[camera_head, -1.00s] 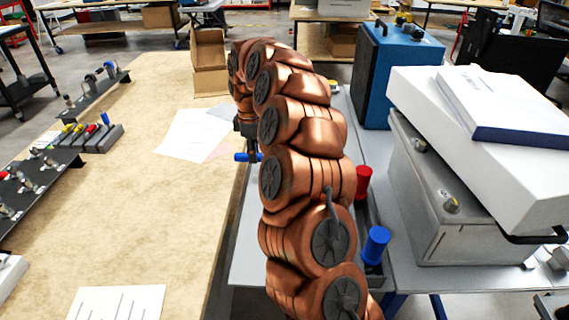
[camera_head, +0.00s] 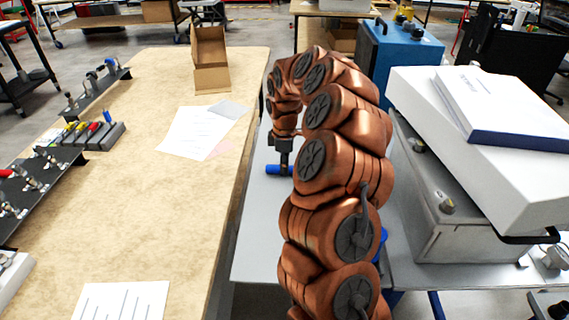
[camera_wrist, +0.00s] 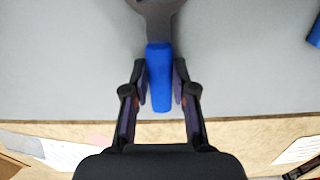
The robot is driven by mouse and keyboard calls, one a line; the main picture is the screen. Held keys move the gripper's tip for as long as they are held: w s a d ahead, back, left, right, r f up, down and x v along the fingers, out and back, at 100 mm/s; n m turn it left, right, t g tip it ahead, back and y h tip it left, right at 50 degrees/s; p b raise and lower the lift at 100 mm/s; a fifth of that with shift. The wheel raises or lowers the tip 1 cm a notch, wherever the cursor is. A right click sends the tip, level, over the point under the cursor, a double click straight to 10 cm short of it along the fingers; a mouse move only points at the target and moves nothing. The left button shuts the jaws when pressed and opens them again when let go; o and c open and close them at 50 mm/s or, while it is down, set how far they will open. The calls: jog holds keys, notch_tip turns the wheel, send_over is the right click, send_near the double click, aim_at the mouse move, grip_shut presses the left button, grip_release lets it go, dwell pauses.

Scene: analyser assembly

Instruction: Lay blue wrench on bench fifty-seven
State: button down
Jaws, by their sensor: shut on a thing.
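The blue wrench has a blue handle (camera_head: 280,169) and, in the wrist view, a dark grey head (camera_wrist: 158,14) cut off by the top edge. My gripper (camera_head: 283,164) is shut on the handle, with one finger on each side in the wrist view (camera_wrist: 160,82). The wrench is held over the grey table (camera_head: 260,225), just right of the wooden bench (camera_head: 150,235). Its height above the table is hard to tell. No bench number is readable.
The wooden bench holds papers (camera_head: 195,132), an open cardboard box (camera_head: 210,78) and tool racks (camera_head: 85,140) at left. A grey case (camera_head: 435,215) under a white box (camera_head: 480,130) and a blue box (camera_head: 402,65) stand right of my arm.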

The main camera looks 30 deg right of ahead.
jog(key=c, duration=0.9)
grip_release()
jog(key=shift+f, duration=0.1)
jog(key=shift+c, duration=0.2)
notch_tip(320, 180, up, 12)
jog(key=b, duration=0.1)
jog(key=shift+a+r+b, duration=0.15)
jog(key=shift+r+b, duration=0.05)
jog(key=shift+b, duration=0.2)
